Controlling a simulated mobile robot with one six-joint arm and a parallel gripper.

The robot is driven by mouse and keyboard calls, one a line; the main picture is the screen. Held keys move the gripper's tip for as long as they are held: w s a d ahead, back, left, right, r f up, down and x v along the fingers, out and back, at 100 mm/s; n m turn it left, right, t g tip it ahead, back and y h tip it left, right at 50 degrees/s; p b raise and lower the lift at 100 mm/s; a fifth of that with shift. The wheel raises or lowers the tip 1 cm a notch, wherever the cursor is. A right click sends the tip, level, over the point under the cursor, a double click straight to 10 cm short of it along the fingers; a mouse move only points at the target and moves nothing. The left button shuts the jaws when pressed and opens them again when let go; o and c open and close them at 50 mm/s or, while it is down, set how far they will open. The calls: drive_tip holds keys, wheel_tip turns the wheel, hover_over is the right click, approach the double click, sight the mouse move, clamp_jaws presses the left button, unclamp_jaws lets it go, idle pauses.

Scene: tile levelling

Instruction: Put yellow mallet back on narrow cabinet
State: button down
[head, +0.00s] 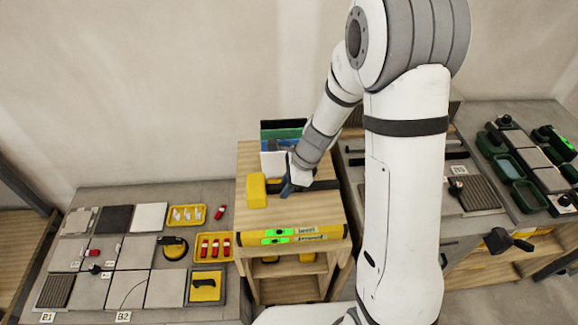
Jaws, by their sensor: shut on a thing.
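The yellow mallet (257,190) is at the left of the narrow cabinet's top. Its block-shaped head shows; its handle is mostly hidden at my gripper. The narrow wooden cabinet (305,215) stands in the middle, between two grey benches. My gripper (287,187) is low over the cabinet top, just right of the mallet head, and is shut on the mallet. I cannot tell whether the head touches the wood or hangs slightly above it.
A box with blue and green sheets (282,130) stands behind my gripper. Yellow spirit levels (290,235) lie along the cabinet's front edge. The left bench (205,195) holds tiles and yellow trays; the right bench holds tiles and dark green trays (525,195).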

drive_tip(key=shift+w+a+f, duration=0.1)
drive_tip(key=shift+w, duration=0.15)
drive_tip(key=b, duration=0.5)
hover_over(281, 211)
drive_tip(key=d, duration=0.2)
wheel_tip(281, 211, down, 6)
drive_tip(key=shift+w+a+r, duration=0.15)
drive_tip(key=shift+r, duration=0.05)
drive_tip(key=shift+f+b, duration=1.25)
drive_tip(key=shift+a+f, duration=0.1)
drive_tip(key=shift+f, duration=0.05)
drive_tip(key=c, duration=1.2)
unclamp_jaws()
